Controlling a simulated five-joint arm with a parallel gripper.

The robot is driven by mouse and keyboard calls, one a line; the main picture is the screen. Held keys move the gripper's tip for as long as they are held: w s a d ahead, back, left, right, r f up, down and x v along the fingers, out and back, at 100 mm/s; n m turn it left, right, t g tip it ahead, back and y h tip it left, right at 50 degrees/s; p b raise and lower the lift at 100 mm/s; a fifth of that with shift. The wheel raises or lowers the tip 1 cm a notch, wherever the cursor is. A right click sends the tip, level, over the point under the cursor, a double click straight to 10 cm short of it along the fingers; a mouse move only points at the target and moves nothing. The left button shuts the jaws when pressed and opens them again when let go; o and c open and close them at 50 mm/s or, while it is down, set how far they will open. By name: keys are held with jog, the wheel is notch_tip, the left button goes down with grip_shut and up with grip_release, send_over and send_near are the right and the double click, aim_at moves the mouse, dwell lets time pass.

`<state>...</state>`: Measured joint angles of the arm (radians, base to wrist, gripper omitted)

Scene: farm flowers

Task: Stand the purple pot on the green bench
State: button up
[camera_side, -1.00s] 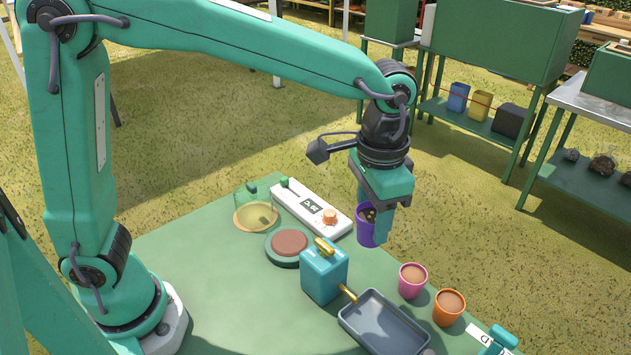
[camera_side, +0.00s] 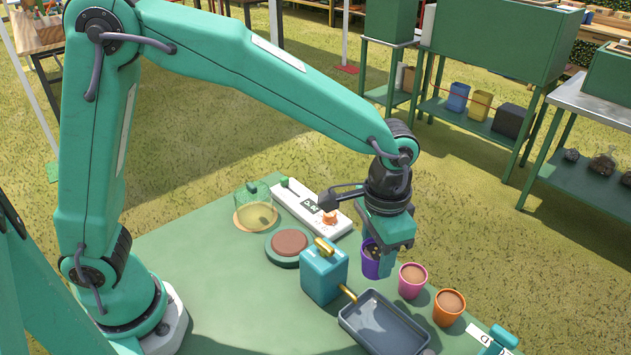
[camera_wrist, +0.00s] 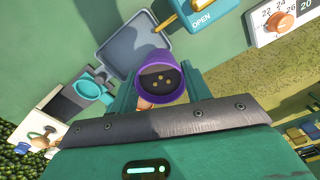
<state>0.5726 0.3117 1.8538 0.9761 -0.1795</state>
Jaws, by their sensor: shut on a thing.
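The purple pot (camera_side: 370,266) is upright between the fingers of my gripper (camera_side: 381,256). In the wrist view the purple pot (camera_wrist: 161,60) shows its open top, with dark soil and a few pale seeds inside. My gripper is shut on it. The pot is low over the green bench (camera_side: 235,305), left of the pink pot and behind the grey tray.
The pink pot (camera_side: 412,280) and orange pot (camera_side: 448,306) stand to the right. The grey tray (camera_side: 385,322) and teal watering can (camera_side: 323,273) are in front and left. A white control box (camera_side: 310,207), a round pad (camera_side: 289,246) and a glass dome (camera_side: 254,208) stand behind.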

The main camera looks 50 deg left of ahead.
jog(key=w+a+f, duration=0.2)
jog(key=w, duration=0.1)
jog(key=w+a+f, duration=0.2)
jog(key=w+a, duration=0.1)
jog(key=w+a+f, duration=0.2)
jog(key=w, duration=0.1)
jog(key=shift+a+f, duration=0.15)
jog(key=shift+f, duration=0.25)
jog(key=shift+f, duration=0.1)
jog(key=shift+f, duration=1.9)
jog(key=shift+f, duration=0.15)
jog(key=o, duration=1)
